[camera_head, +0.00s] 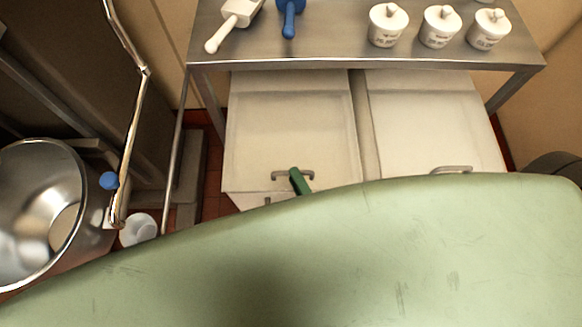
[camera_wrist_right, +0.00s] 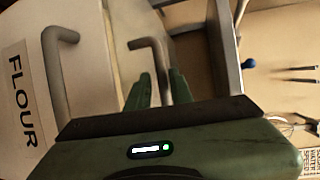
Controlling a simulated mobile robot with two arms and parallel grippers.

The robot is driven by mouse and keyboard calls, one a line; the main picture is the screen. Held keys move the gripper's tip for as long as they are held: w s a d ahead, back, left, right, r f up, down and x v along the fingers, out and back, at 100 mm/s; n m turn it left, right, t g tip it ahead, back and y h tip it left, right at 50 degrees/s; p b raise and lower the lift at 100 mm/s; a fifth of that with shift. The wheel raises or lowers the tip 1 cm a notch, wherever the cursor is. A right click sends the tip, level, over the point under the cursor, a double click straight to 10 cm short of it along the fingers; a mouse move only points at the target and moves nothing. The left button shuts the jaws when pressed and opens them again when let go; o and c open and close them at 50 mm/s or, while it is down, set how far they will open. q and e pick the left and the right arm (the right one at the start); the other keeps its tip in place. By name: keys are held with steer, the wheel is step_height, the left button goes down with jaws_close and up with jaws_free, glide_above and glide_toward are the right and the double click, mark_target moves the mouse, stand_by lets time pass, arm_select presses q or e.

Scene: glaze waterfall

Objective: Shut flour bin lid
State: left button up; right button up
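The flour bin's pale lid (camera_head: 290,125) lies under the left half of the steel table in the head view, with a metal handle (camera_head: 277,175) near its front edge. In the right wrist view the "FLOUR" label (camera_wrist_right: 22,100) is on the bin front, and the lid handle (camera_wrist_right: 150,42) is beyond a seam. My right gripper (camera_wrist_right: 160,80) has its two green fingers apart, with the handle's bar between them; firm contact cannot be told. One green finger of my right gripper (camera_head: 298,180) shows at the handle in the head view. Whether the lid is fully closed is unclear. My left gripper is out of view.
A second bin lid (camera_head: 425,120) is to the right. The steel table (camera_head: 330,45) above holds white canisters (camera_head: 388,25), a white scoop (camera_head: 235,18) and a blue scoop (camera_head: 289,18). A metal bowl (camera_head: 75,205) stands left. My green arm covers the lower head view.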

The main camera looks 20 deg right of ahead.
steer(key=shift+v, duration=1.4)
